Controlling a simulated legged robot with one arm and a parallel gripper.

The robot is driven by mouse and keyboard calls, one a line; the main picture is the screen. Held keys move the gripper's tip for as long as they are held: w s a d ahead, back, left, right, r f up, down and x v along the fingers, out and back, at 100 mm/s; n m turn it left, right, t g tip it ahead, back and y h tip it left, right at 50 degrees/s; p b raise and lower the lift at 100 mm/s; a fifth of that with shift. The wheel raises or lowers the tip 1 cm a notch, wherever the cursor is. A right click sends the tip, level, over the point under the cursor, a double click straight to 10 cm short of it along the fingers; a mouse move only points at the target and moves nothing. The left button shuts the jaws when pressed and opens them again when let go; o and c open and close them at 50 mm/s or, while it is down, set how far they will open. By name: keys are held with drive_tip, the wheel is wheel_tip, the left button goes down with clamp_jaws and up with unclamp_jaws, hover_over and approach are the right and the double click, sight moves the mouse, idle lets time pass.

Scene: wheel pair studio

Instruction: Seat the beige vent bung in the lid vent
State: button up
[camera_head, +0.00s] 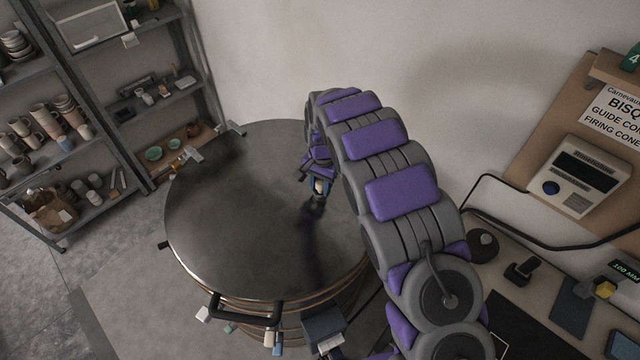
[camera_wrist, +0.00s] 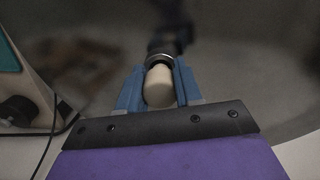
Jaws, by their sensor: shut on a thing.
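My gripper (camera_head: 318,190) hangs over the right half of the round dark kiln lid (camera_head: 225,215) in the head view. In the wrist view my gripper (camera_wrist: 159,72) has two blue fingers shut on the pale beige vent bung (camera_wrist: 158,88). A metal ring (camera_wrist: 160,60) shows at the bung's far end, with a dark fitting (camera_wrist: 172,30) beyond it. I cannot tell whether the bung touches or enters that ring. The lid vent is not clearly visible in the head view; my gripper and a dark shadow cover that area.
A black lid handle (camera_head: 245,312) sits at the front edge. Shelves of pottery (camera_head: 45,130) stand at left. A controller box (camera_head: 580,175) is on the right wall, above a bench (camera_head: 535,330) with small items. The lid's left half is mostly clear.

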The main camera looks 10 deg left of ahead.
drive_tip(key=shift+f, duration=0.1)
idle(0.3)
drive_tip(key=shift+r+p, duration=0.3)
drive_tip(key=shift+r, duration=0.3)
drive_tip(key=shift+p, duration=0.7)
idle(1.3)
drive_tip(key=shift+f, duration=0.25)
drive_tip(key=shift+f, duration=0.3)
